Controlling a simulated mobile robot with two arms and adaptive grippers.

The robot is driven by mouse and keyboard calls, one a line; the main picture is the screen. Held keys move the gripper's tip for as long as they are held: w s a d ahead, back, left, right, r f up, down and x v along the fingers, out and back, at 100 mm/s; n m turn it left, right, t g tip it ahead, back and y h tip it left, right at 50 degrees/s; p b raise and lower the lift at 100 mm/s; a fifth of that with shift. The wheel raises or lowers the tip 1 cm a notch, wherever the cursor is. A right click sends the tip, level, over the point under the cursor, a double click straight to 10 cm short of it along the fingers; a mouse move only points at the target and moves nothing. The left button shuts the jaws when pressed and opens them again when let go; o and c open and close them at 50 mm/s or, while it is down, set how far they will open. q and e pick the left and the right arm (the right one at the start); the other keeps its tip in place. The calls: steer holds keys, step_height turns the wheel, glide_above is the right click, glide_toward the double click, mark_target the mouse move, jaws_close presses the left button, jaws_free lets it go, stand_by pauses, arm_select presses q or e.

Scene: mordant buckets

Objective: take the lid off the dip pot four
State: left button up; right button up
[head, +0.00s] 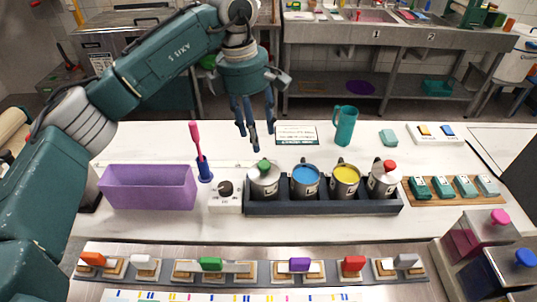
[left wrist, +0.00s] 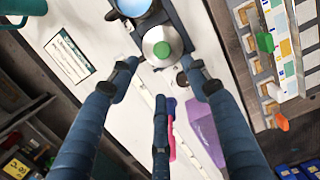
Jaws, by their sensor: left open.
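A dark tray (head: 325,208) holds a row of several dip pots on the white table. The leftmost pot has a grey lid with a green knob (head: 264,166). Beside it stand an open pot with blue contents (head: 305,178) and an open pot with yellow contents (head: 345,178). The rightmost pot has a lid with a red knob (head: 389,166). I cannot read which pot is four. My left gripper (head: 254,134) is open and empty, above and behind the green-knobbed pot. In the left wrist view that lid (left wrist: 163,46) lies ahead of the spread fingers. My right gripper is not in view.
A purple bin (head: 150,190), a blue holder with a pink-handled brush (head: 203,165) and a white dial box (head: 226,195) stand left of the tray. A teal jug (head: 345,127) and a sign card (head: 297,135) stand behind it.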

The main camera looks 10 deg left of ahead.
mark_target(264, 164)
arm_select(q)
steer(key=f, duration=0.1)
steer(key=f+p, duration=0.1)
steer(key=f, duration=0.1)
steer(key=shift+s+d+f, duration=0.2)
steer(key=shift+s+f, duration=0.1)
steer(key=shift+s, duration=0.1)
steer(key=shift+f, duration=0.35)
steer(key=f+p, duration=0.2)
steer(key=d+f+p, duration=0.1)
steer(key=f+p, duration=0.1)
steer(key=f, duration=0.1)
steer(key=shift+w+d, duration=0.15)
steer(key=shift+w, duration=0.05)
steer(key=shift+f, duration=0.3)
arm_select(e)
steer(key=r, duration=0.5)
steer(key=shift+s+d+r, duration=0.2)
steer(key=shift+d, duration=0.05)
arm_select(q)
steer(key=shift+c, duration=0.5)
steer(key=c, duration=0.9)
jaws_close()
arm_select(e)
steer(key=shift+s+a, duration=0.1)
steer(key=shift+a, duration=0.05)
